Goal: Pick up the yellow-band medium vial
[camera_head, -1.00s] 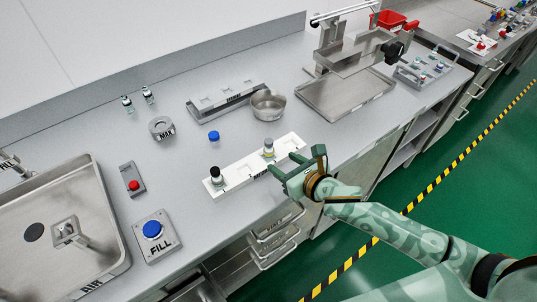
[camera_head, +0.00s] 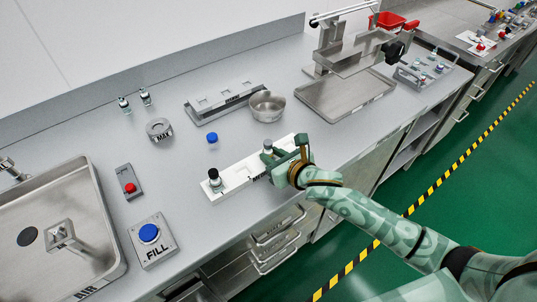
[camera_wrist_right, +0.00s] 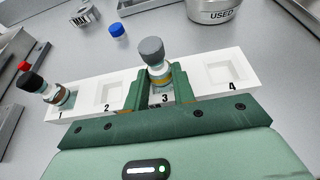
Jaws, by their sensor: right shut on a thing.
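The yellow-band vial (camera_wrist_right: 159,70) has a grey cap and stands upright at slot 3 of the white numbered rack (camera_wrist_right: 235,68). Its grey cap also shows in the head view (camera_head: 267,145). My right gripper (camera_wrist_right: 162,92) is shut on this vial, with one green finger on each side of its body. In the head view my right gripper (camera_head: 274,156) reaches over the rack from the right. The vial's lower part is hidden by the fingers and the slot. My left gripper is in neither view.
A black-capped vial (camera_wrist_right: 40,87) stands at slot 1; slots 2 and 4 look empty. A blue cap (camera_head: 212,137) lies behind the rack, near a steel bowl (camera_head: 267,106). The FILL button (camera_head: 150,235) is at front left. Clear counter surrounds the rack.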

